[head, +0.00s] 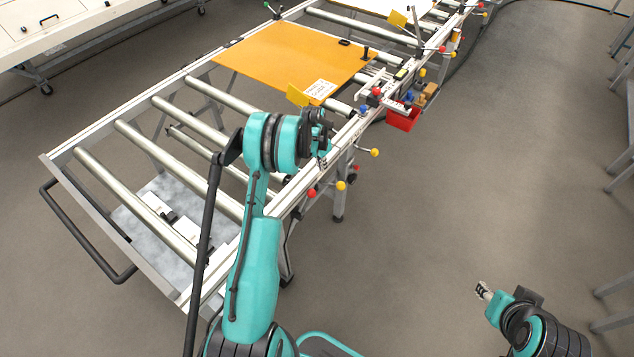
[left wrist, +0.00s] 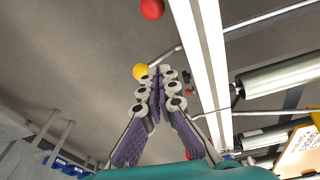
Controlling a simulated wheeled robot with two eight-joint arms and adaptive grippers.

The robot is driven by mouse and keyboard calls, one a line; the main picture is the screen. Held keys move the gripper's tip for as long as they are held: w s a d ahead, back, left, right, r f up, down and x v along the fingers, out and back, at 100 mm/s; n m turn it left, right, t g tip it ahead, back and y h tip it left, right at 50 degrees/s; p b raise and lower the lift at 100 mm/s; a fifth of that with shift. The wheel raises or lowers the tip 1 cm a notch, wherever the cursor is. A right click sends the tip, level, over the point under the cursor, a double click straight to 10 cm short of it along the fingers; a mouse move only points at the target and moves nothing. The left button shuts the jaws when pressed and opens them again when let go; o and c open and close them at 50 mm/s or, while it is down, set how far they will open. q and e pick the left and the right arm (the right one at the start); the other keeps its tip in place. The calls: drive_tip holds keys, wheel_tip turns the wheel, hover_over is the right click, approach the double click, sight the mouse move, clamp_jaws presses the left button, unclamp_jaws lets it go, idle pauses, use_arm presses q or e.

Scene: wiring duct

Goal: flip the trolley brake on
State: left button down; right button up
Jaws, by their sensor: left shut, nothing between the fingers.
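The trolley (head: 190,80) is a long roller frame with ball-ended levers along its right rail. Near my left gripper (head: 323,160) are a red ball (head: 311,193), a yellow ball (head: 341,186) and another yellow ball (head: 375,152) on a rod. I cannot tell which lever is the brake. In the left wrist view my left gripper (left wrist: 157,85) is shut and empty, its fingertips close to a yellow ball (left wrist: 140,71); contact is unclear. A red ball (left wrist: 152,9) is above it. My right gripper (head: 483,290) is over the floor at the lower right, its fingers too small to read.
An orange panel (head: 290,60) lies on the rollers. A red bin (head: 403,118) hangs on the right rail. A black handle (head: 85,235) sticks out at the near end. Grey floor right of the trolley is open; stool legs (head: 615,180) stand at the right edge.

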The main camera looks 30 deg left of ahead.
use_arm(q)
drive_tip(key=shift+a+f, duration=0.25)
drive_tip(key=shift+f, duration=0.2)
wheel_tip(320, 180, down, 9)
drive_tip(key=s+b, duration=0.2)
drive_tip(key=b, duration=0.1)
drive_tip(key=shift+s, duration=0.25)
drive_tip(key=shift+a, duration=0.1)
idle(0.4)
